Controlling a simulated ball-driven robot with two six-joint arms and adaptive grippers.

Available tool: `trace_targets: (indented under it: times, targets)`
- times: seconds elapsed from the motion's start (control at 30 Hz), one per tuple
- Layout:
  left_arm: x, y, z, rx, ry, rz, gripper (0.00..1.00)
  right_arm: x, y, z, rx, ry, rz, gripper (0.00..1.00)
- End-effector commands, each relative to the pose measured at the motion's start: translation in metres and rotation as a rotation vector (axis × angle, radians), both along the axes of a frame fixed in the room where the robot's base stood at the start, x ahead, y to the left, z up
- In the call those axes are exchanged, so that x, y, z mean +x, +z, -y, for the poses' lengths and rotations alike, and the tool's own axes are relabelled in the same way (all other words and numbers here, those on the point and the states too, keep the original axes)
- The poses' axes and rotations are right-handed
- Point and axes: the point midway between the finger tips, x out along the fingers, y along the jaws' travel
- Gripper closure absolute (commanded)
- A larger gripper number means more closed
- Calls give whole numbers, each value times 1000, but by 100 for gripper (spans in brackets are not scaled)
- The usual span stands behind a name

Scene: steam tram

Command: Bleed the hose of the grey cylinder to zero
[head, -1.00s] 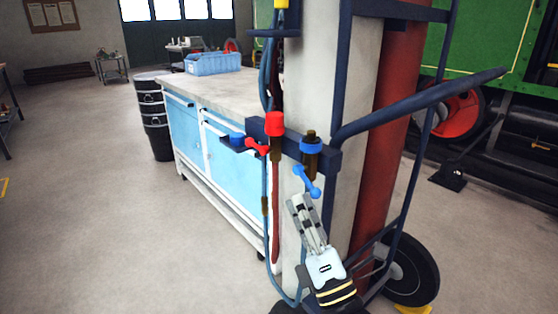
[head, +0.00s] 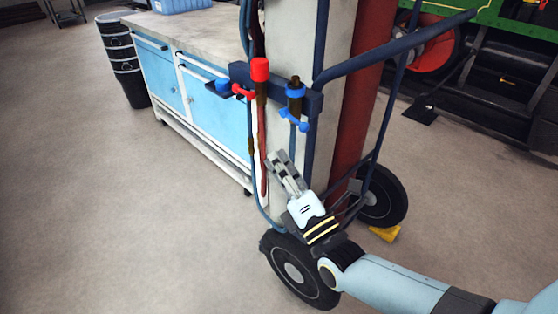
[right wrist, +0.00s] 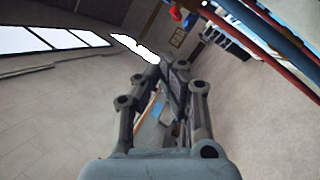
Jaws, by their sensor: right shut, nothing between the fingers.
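The grey cylinder (head: 290,25) stands upright on a dark blue hand cart in the head view. In front of it is a brown fitting with a blue cap (head: 295,92) and a blue lever (head: 293,121) slanting down to the right. To its left are a red-capped fitting (head: 260,72) and a red lever (head: 242,91). A blue hose (head: 251,180) and a red hose (head: 264,160) hang below. My right gripper (head: 278,157) is shut and empty, below the blue lever and apart from it. It also shows in the right wrist view (right wrist: 170,75). My left gripper is out of view.
A red cylinder (head: 352,125) stands beside the grey one. The cart's handle (head: 400,45) juts right, and its wheels (head: 300,272) rest on the floor. A blue workbench (head: 215,110) stands behind at the left. The floor at front left is clear.

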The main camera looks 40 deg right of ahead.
Motion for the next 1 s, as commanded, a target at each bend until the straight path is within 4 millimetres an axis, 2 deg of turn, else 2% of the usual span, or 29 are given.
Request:
trace_targets:
  times: [0.1, 0.17, 0.4, 0.5, 0.7, 1.0]
  targets:
    - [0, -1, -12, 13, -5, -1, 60, -18, -6, -2, 1, 0, -4, 100]
    - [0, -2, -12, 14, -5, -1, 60, -27, -9, -3, 1, 0, -4, 100]
    - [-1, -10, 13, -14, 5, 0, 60, -66, -22, -8, 2, -1, -4, 100]
    - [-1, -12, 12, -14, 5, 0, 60, -78, -26, -9, 2, 0, -3, 100]
    - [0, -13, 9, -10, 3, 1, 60, -88, -28, -10, 1, 0, -1, 100]
    - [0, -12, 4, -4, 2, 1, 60, -89, -28, -10, 0, 0, -1, 100]
